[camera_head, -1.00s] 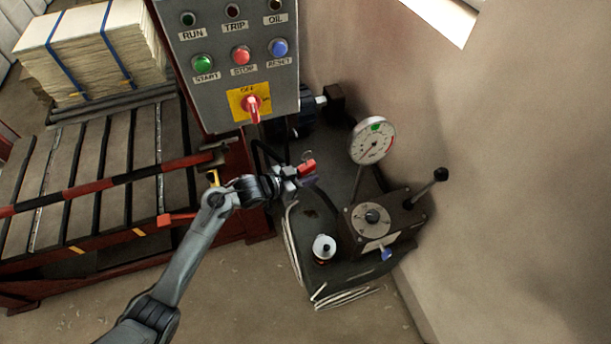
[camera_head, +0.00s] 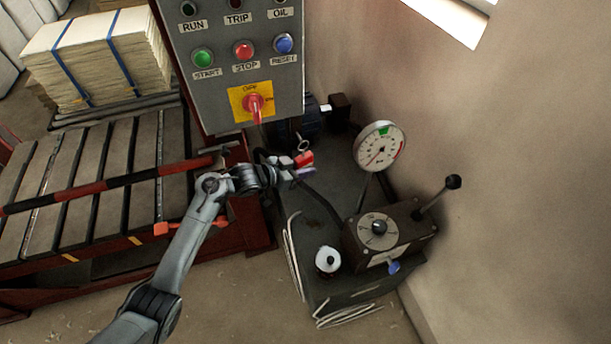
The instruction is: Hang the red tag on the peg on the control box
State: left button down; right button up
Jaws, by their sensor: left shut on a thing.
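The grey control box (camera_head: 225,62) stands at the upper middle in the head view, with green, red and blue buttons and a red rotary switch (camera_head: 254,103) on a yellow plate. My left gripper (camera_head: 296,166) is shut on the red tag (camera_head: 304,159), just below the box's lower right corner. A small ring (camera_head: 302,144) shows at the top of the tag, apart from the box. A thin reddish rod below the switch may be the peg, but I cannot tell. My right gripper is out of the picture.
A dark machine with a round dial gauge (camera_head: 380,147) and a lever with a black knob (camera_head: 453,182) stands to the right, against the wall. A red-and-black striped bar (camera_head: 112,183) crosses the slatted pallet bed at left. Stacked sheets (camera_head: 93,56) lie behind it.

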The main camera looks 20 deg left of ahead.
pick_arm(q)
jog(key=w+a+b, duration=0.1)
jog(key=w+a+f+b, duration=0.1)
jog(key=w, duration=0.1)
jog(key=shift+a+b, duration=0.2)
jog(key=shift+b, duration=0.1)
dwell(0.3)
jog(key=shift+w, duration=0.1)
dwell(0.6)
jog(key=c, duration=0.8)
grip_release()
